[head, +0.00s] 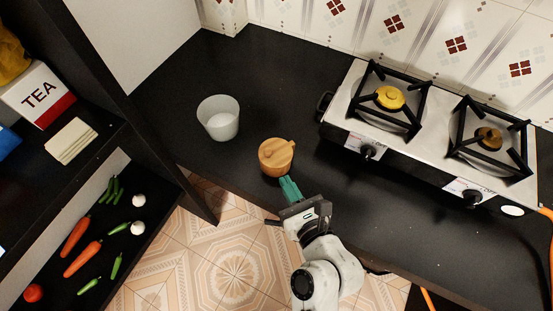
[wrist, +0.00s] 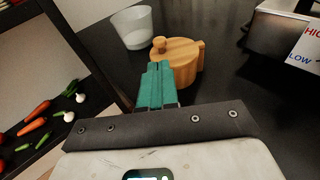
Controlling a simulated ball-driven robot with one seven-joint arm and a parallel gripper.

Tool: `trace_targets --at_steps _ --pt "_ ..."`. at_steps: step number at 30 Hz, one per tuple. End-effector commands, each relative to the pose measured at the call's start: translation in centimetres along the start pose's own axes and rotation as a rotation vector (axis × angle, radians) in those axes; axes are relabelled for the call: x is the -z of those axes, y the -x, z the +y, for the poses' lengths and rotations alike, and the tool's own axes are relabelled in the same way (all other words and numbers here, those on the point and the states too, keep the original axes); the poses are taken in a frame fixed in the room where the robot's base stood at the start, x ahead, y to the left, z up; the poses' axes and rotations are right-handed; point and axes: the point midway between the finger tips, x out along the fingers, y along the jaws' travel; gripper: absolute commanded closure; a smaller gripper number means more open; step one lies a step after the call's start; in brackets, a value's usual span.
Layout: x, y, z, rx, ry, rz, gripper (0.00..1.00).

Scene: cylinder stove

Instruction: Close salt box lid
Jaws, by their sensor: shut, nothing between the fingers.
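The salt box (head: 276,160) is a small round wooden box on the black counter, near its front edge. It also shows in the wrist view (wrist: 188,72). Its wooden lid (wrist: 180,47) lies over the top, with a round knob on its left side in the wrist view. I cannot tell whether the lid covers the opening fully. My gripper (head: 286,182) has green fingers, shut together and empty. In the wrist view the fingertips (wrist: 157,66) overlap the near left side of the box and hide part of it. I cannot tell whether they touch it.
A white translucent cup (head: 218,118) stands behind and left of the box. A two-burner stove (head: 430,140) stands to the right. A dark shelf unit (head: 150,140) rises at the left, with a tea box (head: 38,94) and vegetables. The counter between cup and stove is clear.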

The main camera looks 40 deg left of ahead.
Motion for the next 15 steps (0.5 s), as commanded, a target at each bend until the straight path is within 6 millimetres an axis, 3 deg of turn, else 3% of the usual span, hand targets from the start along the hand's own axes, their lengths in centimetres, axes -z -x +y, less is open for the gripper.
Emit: trace_targets --at_steps 6,15 --pt "-0.2 -4.3 0.1 -0.002 0.002 -0.001 1.00" --pt "0.0 -7.4 0.0 0.001 0.002 0.000 1.00"
